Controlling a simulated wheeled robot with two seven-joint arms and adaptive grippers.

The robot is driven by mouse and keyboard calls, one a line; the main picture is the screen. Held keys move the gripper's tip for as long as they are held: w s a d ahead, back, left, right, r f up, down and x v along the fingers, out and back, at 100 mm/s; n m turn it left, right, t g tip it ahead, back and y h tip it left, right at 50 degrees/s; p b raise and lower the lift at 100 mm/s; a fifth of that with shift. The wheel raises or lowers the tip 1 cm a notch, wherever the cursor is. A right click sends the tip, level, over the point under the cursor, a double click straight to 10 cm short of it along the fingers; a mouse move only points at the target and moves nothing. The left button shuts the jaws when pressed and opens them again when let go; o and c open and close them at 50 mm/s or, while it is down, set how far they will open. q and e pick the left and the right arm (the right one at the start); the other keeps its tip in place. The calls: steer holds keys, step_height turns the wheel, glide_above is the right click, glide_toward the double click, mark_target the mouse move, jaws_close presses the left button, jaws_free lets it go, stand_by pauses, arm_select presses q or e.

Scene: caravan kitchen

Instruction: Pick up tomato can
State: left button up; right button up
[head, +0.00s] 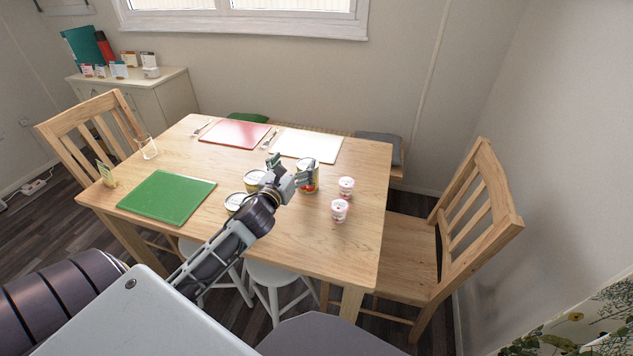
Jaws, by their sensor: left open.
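The tomato can (309,180) appears to be the yellow-labelled can standing upright on the wooden table, right of the middle; its label is too small to read. My left gripper (293,170) is open, just left of the can. One finger reaches close to the can's side and overlaps it in the picture; I cannot tell whether they touch. My left arm hides part of the table. My right gripper is not in view.
Two small white-and-pink cups (340,209) stand right of the can. Two lidded tubs (254,179) stand left, beside my arm. Green (167,197), red (234,134) and white (308,146) mats lie on the table (362,232). Wooden chairs (462,236) stand at both sides.

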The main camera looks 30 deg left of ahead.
arm_select(q)
steer(key=shift+d, duration=0.25)
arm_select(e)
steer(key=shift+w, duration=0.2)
arm_select(q)
steer(key=shift+f, duration=0.1)
steer(key=shift+f+b, duration=1.35)
steer(key=shift+f, duration=2.75)
steer(key=shift+w+a+r, duration=0.1)
steer(key=shift+w+r, duration=0.1)
steer(key=shift+w, duration=0.7)
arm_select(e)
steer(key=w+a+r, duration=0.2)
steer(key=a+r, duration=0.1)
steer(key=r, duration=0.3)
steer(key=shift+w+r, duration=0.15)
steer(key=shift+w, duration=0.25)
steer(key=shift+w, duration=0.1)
